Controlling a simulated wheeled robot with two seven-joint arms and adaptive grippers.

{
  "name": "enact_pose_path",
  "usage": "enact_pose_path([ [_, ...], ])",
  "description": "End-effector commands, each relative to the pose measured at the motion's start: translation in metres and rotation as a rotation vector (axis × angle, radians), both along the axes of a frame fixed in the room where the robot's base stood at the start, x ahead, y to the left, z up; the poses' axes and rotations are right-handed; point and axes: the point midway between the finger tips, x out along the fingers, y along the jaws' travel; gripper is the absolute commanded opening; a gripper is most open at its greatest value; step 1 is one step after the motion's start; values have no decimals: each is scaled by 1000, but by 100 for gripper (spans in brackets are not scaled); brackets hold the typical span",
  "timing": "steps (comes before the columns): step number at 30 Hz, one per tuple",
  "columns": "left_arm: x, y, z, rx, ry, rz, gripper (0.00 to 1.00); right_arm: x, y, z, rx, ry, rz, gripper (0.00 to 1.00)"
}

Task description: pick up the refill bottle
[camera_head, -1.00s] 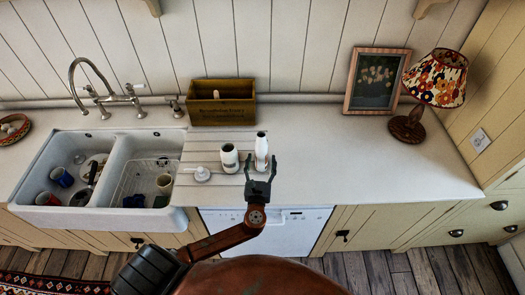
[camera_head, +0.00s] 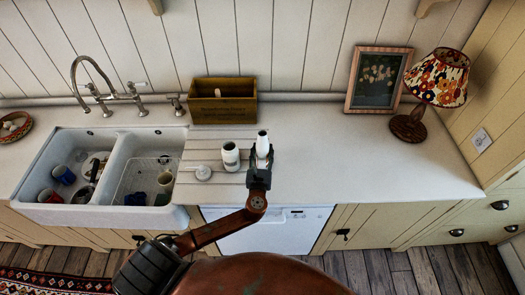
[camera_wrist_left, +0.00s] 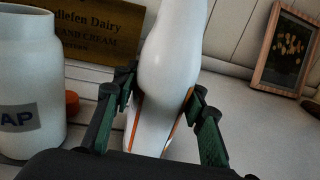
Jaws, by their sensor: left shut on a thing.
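The refill bottle (camera_head: 263,143) is a tall white bottle with orange lines low on its body. It stands upright on the worktop in the head view and fills the middle of the left wrist view (camera_wrist_left: 168,70). My left gripper (camera_head: 260,163) is shut on it, with one finger on each side of its body in the left wrist view (camera_wrist_left: 158,115). The bottle's base is mostly hidden behind my gripper. My right gripper is not in view.
A white soap jar (camera_head: 231,158) stands close to the left of the bottle, with a white pump top (camera_head: 203,173) beside it. A small orange cap (camera_wrist_left: 72,102) lies behind the jar. A wooden box (camera_head: 222,110) stands behind.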

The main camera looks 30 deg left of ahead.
Motion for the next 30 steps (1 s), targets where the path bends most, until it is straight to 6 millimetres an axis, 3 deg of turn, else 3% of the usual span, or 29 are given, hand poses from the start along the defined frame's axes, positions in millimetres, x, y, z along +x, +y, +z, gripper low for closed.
enact_pose_path([
  [12, 0, 0, 0, 0, 0, -1, 4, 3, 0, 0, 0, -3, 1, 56],
  [30, 0, 0, 12, 0, -4, 0, 4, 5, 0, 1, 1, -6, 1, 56],
])
